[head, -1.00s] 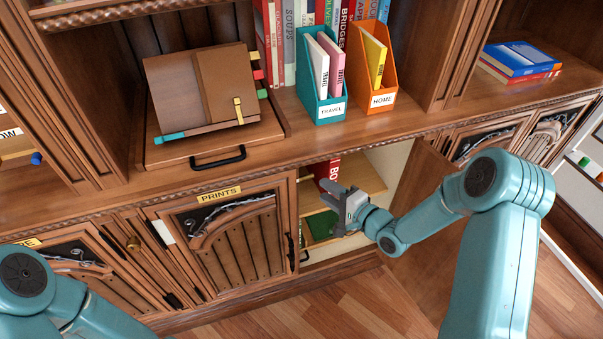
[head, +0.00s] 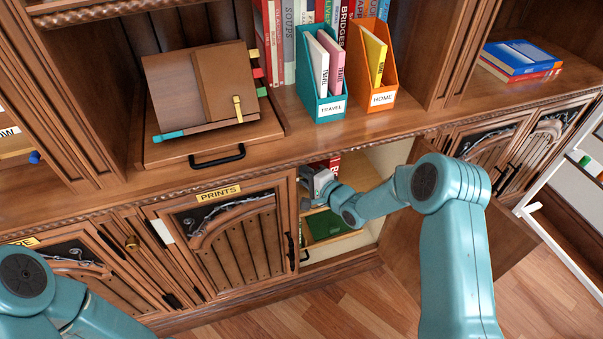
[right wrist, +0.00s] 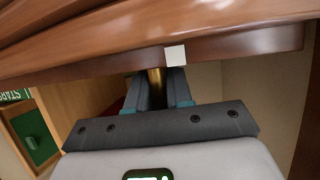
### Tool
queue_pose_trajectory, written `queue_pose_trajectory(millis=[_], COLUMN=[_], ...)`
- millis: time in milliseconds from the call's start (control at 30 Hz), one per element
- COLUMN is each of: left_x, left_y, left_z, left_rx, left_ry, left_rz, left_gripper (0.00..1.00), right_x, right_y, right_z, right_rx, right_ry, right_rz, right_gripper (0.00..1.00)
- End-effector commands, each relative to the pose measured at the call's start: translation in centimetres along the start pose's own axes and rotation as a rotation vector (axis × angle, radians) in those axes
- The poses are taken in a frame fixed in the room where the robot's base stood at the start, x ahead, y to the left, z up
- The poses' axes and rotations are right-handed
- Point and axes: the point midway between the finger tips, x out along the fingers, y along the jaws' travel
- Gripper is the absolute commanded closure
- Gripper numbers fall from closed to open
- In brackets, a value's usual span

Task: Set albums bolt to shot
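A brass bolt rod (right wrist: 156,85) hangs under the wooden edge inside the open cupboard, beside a small white plate (right wrist: 175,55), in the right wrist view. My right gripper (right wrist: 163,82) has its fingers on both sides of the rod, close together, and looks shut on it. In the head view my right gripper (head: 316,182) reaches into the top of the open cupboard, and the bolt cannot be made out there. No albums label can be read. My left arm shows at the lower left, but its gripper is out of view.
The open door (head: 405,225) stands to the right, partly behind my right arm. A closed PRINTS door (head: 236,240) is at the left. A green thing (head: 325,225) lies on the cupboard shelf. A drawer with a black handle (head: 217,157) and book holders (head: 373,65) are above.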

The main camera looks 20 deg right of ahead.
Motion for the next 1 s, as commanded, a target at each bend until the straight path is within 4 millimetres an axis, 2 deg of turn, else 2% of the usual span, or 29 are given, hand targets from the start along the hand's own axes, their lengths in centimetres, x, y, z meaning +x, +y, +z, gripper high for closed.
queue_pose_trajectory(millis=[233, 433, 667, 700, 733, 767, 1000], left_x=[-0.1, -0.9, -0.8, -0.8, -0.8, -0.8, -0.8], left_y=[0.1, 0.3, 0.3, 0.3, 0.3, 0.3, 0.3], left_z=[0.0, 0.0, 0.0, 0.0, 0.0, 0.0, 0.0], left_rx=[0.0, 0.0, 0.0, 0.0, 0.0, 0.0, 0.0], left_ry=[0.0, 0.0, 0.0, 0.0, 0.0, 0.0, 0.0], left_rz=[0.0, 0.0, 0.0, 0.0, 0.0, 0.0, 0.0], left_gripper=[1.0, 1.0, 1.0, 1.0, 1.0, 1.0, 1.0], right_x=[-0.1, -0.5, -0.5, -0.5, -0.5, -0.5, -0.5], right_y=[-0.3, -2.8, -2.9, -3.0, -3.0, -3.0, -2.7], right_z=[0.0, 0.1, 0.1, 0.1, 0.1, 0.1, 0.1], right_rx=[-0.001, -0.002, -0.004, -0.004, -0.004, -0.004, -0.002], right_ry=[0.0, 0.001, 0.001, 0.002, 0.002, 0.002, 0.001], right_rz=[0.0, -0.003, -0.008, -0.009, -0.009, -0.008, -0.003], right_gripper=[1.0, 1.0, 1.0, 0.73, 0.63, 0.59, 0.59])
